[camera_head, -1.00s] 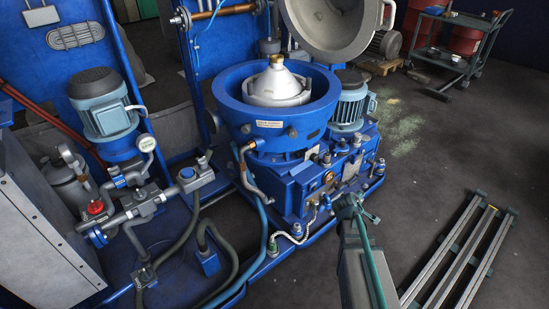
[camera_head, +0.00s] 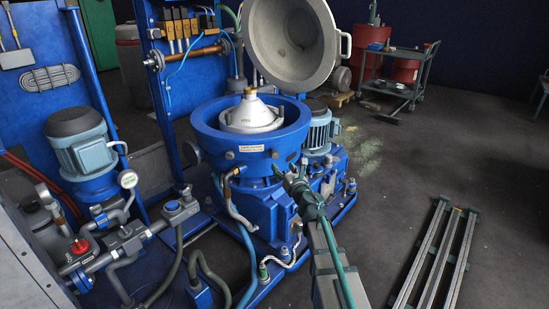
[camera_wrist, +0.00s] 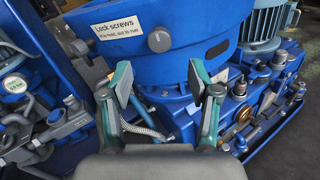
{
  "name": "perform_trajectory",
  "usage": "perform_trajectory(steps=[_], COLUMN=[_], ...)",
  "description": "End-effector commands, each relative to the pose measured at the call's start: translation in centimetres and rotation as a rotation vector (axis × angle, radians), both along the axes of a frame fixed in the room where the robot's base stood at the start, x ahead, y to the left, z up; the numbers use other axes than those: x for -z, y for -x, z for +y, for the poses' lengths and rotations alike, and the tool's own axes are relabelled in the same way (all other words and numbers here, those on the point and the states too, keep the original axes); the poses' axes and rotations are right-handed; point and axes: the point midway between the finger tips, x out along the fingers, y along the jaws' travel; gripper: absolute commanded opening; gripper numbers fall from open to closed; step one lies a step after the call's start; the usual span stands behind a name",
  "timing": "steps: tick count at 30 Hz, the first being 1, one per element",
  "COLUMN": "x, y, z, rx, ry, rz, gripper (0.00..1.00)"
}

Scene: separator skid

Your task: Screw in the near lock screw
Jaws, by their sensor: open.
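A blue bowl housing (camera_head: 215,130) stands open at the middle of the head view, with a pale cone-shaped bowl (camera_head: 252,116) inside. In the wrist view a "Lock screws" label (camera_wrist: 117,27) sits on the housing (camera_wrist: 215,25). A round grey lock screw (camera_wrist: 159,40) sticks out of the wall right of that label. Another round knob (camera_wrist: 80,47) shows at the wall's left edge. My gripper (camera_wrist: 160,78) is open and empty, its two green-backed fingers apart below the lock screw. In the head view my gripper (camera_head: 288,176) is in front of the housing's lower right side.
A raised grey lid (camera_head: 292,40) is tilted back behind the housing. A motor (camera_head: 320,128) stands to its right, and valves and pipes (camera_head: 125,240) to its left. Metal rails (camera_head: 437,255) lie on the floor at right. A trolley (camera_head: 405,75) stands at the back.

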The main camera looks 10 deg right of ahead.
Motion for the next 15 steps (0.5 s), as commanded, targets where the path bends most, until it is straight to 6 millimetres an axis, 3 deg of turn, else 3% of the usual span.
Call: perform_trajectory(steps=[15], x=[0.1], y=[-8.3], z=[1.5], rx=[0.002], ry=[-0.003], rz=[0.001], gripper=[0.61])
